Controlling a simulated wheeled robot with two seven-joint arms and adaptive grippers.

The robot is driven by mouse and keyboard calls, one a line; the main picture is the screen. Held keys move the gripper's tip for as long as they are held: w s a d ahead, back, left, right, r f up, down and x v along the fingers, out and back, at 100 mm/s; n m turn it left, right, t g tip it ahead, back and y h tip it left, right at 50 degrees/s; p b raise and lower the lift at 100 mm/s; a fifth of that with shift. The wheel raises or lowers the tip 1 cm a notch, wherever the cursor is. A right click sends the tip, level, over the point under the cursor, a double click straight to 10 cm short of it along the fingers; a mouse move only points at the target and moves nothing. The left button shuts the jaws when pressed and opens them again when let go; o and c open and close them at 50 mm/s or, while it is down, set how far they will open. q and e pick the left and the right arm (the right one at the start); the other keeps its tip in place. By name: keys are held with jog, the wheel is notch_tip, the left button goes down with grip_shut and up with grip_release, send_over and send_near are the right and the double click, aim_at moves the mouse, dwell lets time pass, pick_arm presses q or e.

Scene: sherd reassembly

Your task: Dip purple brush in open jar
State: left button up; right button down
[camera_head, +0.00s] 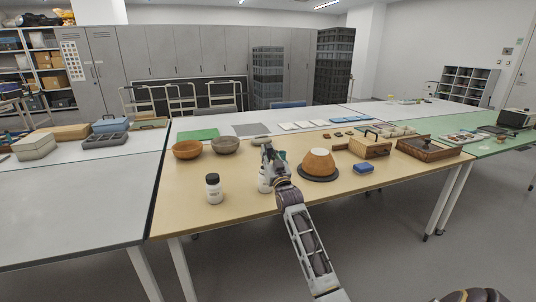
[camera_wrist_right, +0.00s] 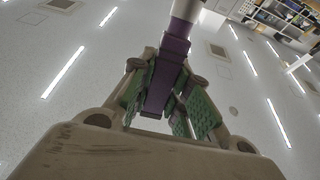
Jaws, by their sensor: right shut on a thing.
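My right gripper (camera_head: 268,158) is over the tan table, and in the right wrist view (camera_wrist_right: 163,90) its green pads are shut on the purple brush (camera_wrist_right: 167,75). A pale part shows beyond the purple at the top of that view; I cannot tell its outline fully. A white jar (camera_head: 263,184) stands right by the gripper, partly hidden by it, so its mouth is not clear. A second white jar with a black cap (camera_head: 213,189) stands to its left. I cannot tell whether the brush touches the nearer jar. My left gripper is not in view.
An orange bowl (camera_head: 187,150) and a grey bowl (camera_head: 225,145) stand behind left. Wooden boxes (camera_head: 376,147) stand farther right. The table's front left is clear.

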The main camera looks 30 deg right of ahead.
jog(key=shift+f, duration=0.7)
dwell(1.6)
